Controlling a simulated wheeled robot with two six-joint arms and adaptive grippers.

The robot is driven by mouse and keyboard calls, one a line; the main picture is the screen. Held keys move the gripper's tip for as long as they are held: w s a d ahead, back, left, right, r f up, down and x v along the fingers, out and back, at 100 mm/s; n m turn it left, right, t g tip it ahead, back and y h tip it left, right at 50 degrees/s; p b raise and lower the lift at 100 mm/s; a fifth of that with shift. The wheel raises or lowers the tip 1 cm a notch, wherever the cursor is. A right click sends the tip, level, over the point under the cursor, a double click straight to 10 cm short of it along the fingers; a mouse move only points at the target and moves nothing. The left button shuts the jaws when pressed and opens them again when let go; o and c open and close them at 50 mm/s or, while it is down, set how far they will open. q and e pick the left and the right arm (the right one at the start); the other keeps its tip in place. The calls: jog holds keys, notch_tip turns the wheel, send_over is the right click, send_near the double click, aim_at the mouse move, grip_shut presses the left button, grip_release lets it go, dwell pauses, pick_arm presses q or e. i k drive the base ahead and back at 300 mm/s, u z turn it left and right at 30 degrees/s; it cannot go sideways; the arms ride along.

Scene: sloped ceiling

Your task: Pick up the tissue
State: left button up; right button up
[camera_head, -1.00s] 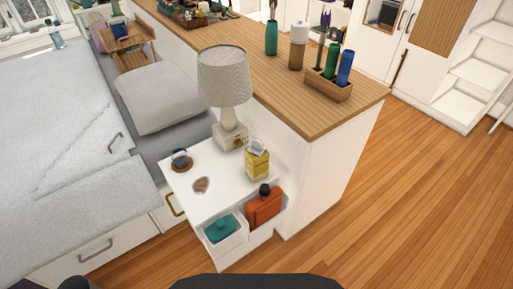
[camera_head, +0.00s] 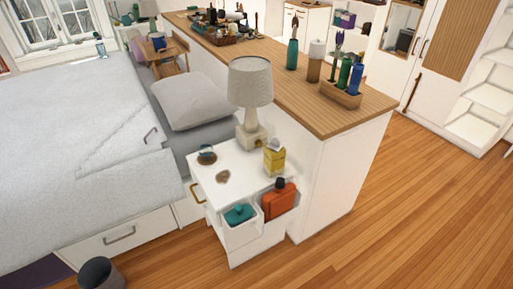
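The tissue box (camera_head: 274,161) is yellow, with a white tissue (camera_head: 275,144) sticking out of its top. It stands upright on the right part of the white nightstand (camera_head: 222,194), in front of the lamp. Neither of my grippers shows in the head view, and nothing is seen touching the box.
A lamp (camera_head: 250,83), a cup (camera_head: 207,156) and a small brown item (camera_head: 222,177) share the nightstand top. A teal item (camera_head: 239,214) and an orange bottle (camera_head: 278,202) sit below. Floor at right is clear.

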aim_at(275, 144)
jog(key=u, duration=1.55)
jog(key=i, duration=1.3)
jog(key=z, duration=1.6)
